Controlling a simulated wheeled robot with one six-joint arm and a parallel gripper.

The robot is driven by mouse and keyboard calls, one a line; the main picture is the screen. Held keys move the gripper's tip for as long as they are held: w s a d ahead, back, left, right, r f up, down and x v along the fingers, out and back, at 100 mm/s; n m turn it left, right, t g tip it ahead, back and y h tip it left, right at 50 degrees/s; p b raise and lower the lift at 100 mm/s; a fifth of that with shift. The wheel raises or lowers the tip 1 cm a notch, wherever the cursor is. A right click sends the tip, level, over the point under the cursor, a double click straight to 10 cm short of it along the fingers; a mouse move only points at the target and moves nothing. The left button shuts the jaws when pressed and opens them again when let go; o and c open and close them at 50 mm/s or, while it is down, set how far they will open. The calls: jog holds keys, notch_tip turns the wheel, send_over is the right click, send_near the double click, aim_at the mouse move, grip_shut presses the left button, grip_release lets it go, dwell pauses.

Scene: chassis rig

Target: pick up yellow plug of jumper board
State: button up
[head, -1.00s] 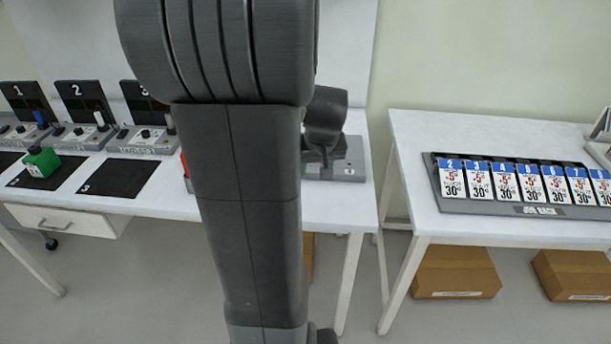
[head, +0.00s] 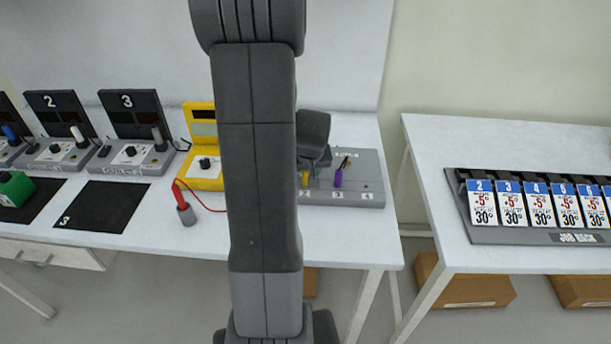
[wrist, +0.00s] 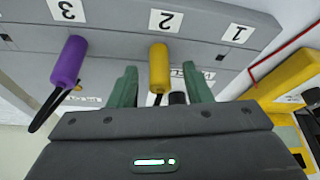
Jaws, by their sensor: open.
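The jumper board (head: 368,185) is a grey block on the white table, with numbered positions. The yellow plug (wrist: 159,68) stands out from the board at position 2 in the wrist view, with a dark lead at its end. In the head view only a sliver of the yellow plug (head: 305,180) shows beside my arm. My gripper (wrist: 160,80) is open, with one green finger on each side of the yellow plug and visible gaps between. The fingers are hidden in the head view. A purple plug (wrist: 69,62) is at position 3.
A yellow meter (head: 203,170) and a red probe (head: 184,205) with a red wire are left of my arm. Numbered stations (head: 137,140) and a green block (head: 15,188) are further left. A job rack (head: 540,235) stands on the right table.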

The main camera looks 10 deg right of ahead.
jog(key=shift+w+f, duration=0.1)
jog(key=shift+f, duration=0.15)
grip_shut()
notch_tip(320, 180, up, 10)
jog(key=shift+r, duration=0.1)
dwell(0.5)
